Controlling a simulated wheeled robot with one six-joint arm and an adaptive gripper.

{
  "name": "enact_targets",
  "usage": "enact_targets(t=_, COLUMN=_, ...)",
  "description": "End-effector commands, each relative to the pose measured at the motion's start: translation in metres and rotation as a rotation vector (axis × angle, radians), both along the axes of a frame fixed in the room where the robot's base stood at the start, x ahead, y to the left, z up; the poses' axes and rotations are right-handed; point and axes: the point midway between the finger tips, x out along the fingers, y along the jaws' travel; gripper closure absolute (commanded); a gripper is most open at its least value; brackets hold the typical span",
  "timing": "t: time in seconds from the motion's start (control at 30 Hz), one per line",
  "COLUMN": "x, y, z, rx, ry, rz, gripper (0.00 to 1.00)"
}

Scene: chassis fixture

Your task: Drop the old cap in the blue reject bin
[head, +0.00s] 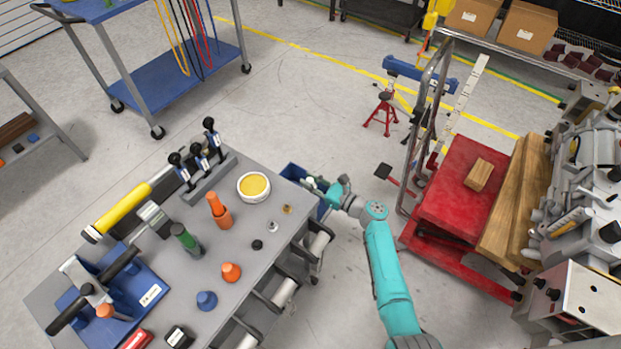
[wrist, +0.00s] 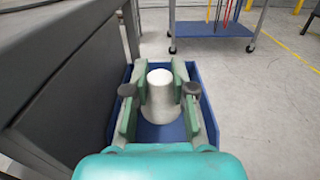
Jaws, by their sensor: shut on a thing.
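The blue reject bin (head: 293,172) is at the right far end of the grey bench. In the wrist view its blue wall (wrist: 209,112) and floor show around and below the fingers. My gripper (head: 314,184) is over the bin. In the wrist view my gripper (wrist: 160,74) has its green fingers shut on the old cap (wrist: 160,100), a pale grey-white round piece. The cap is inside the bin's outline as seen from the wrist; its exact height above the floor is hard to tell. In the head view the cap cannot be made out clearly.
The grey bench (head: 180,265) beside the bin holds a yellow-filled tub (head: 254,186), orange and blue caps, a green-topped tool (head: 186,238) and a blue fixture (head: 130,292). A red cart (head: 462,190) stands to the right. Open floor lies beyond the bin.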

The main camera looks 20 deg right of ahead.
Motion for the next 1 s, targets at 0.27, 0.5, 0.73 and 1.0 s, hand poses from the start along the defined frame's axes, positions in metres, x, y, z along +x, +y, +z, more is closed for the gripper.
enact_targets(t=0.27, x=0.0, y=0.0, z=0.0, rx=0.0, ry=-0.001, rz=0.0, gripper=0.71)
enact_targets(t=0.5, x=0.0, y=0.0, z=0.0, rx=0.0, ry=-0.001, rz=-0.001, gripper=0.46)
enact_targets(t=0.73, x=-0.003, y=-0.003, z=0.0, rx=0.001, ry=-0.001, rz=-0.001, gripper=0.46)
enact_targets(t=1.0, x=-0.035, y=-0.027, z=-0.001, rx=0.0, ry=0.0, rz=-0.005, gripper=0.46)
